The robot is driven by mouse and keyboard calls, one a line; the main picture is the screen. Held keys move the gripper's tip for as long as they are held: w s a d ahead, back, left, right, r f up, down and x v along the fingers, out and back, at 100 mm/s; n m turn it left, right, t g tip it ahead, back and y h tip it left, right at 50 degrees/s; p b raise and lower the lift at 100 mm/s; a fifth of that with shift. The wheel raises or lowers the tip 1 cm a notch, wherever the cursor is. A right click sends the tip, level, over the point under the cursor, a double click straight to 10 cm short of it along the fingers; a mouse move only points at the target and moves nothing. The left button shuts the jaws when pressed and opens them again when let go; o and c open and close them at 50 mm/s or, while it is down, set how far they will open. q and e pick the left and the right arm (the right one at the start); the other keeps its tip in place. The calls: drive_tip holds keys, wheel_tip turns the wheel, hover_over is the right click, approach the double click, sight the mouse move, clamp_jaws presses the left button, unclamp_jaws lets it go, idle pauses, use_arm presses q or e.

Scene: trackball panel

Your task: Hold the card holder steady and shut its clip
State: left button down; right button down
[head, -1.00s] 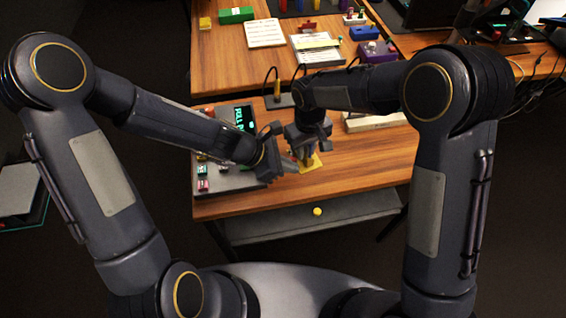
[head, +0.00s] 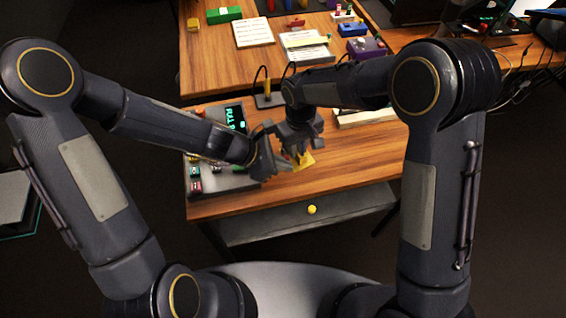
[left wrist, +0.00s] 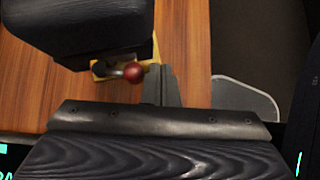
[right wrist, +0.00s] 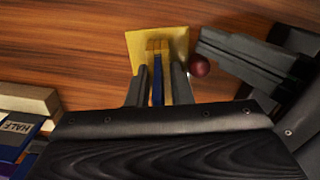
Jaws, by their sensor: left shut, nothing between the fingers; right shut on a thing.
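The card holder has a flat yellow base plate (right wrist: 145,45) on the wooden table, with a blue and yellow upright part (right wrist: 157,85). A red ball knob (left wrist: 133,72) on a short dark lever sits at its side. My right gripper (right wrist: 160,80) is shut on the upright part. My left gripper (left wrist: 160,85) is shut and empty, its fingertips close beside the red knob; I cannot tell whether they touch. In the head view the two grippers (head: 288,166) (head: 299,153) are close together and hide most of the holder, leaving a yellow corner (head: 305,160).
A grey control panel (head: 215,180) with a lit screen stands left of the holder. A pale block (head: 365,117) lies to the right. Sheets and coloured boxes fill the far table. The table is clear at front right.

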use_arm(q)
drive_tip(key=shift+w, duration=0.1)
idle(0.5)
drive_tip(key=shift+w+a, duration=0.3)
drive_tip(key=shift+w, duration=0.5)
drive_tip(key=shift+r, duration=0.1)
drive_tip(key=shift+s+a+r, duration=0.1)
drive_tip(key=shift+a+r, duration=0.1)
drive_tip(key=s+a+r, duration=0.4)
drive_tip(key=s+r, duration=0.1)
drive_tip(key=r, duration=0.1)
drive_tip(key=shift+s+r, duration=0.2)
drive_tip(key=shift+r, duration=0.05)
drive_tip(key=shift+a, duration=0.1)
